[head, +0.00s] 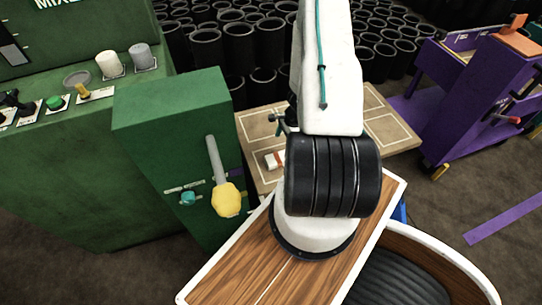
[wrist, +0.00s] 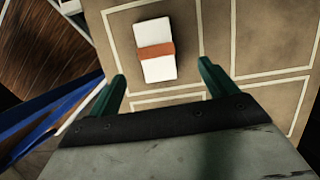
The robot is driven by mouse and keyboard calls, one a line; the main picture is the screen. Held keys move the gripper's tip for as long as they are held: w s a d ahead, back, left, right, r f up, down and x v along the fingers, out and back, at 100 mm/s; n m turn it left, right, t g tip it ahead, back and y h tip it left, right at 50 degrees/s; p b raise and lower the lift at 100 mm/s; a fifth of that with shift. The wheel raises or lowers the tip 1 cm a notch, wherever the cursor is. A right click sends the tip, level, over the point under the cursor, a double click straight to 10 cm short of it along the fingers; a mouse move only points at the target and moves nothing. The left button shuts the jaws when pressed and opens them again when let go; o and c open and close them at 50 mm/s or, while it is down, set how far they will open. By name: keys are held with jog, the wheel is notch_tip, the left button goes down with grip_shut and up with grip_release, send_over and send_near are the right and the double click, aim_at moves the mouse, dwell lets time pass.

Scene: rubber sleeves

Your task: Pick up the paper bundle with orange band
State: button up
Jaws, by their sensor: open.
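The paper bundle (wrist: 156,64) is a white block with an orange band around its middle. It lies on the tan table (wrist: 266,35) inside a marked square, slightly tilted in the wrist view. In the head view the bundle (head: 270,162) shows small, partly hidden behind my arm. My gripper (wrist: 162,72) has two green fingers, spread wide and empty. In the wrist view the bundle appears between and beyond the fingertips, apart from both. In the head view one green finger (head: 277,121) shows above the table, and the rest is hidden behind my arm.
A green machine (head: 170,125) with a yellow-knobbed lever (head: 227,197) stands close to the table's left. A purple cart (head: 462,90) stands to the right. Many black rubber sleeves (head: 240,47) fill the floor behind. The table's other marked squares look empty.

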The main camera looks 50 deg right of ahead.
aim_at(278, 158)
jog(key=x, duration=0.9)
jog(key=shift+s+a, duration=0.1)
jog(key=shift+s, duration=0.15)
jog(key=c, duration=1.1)
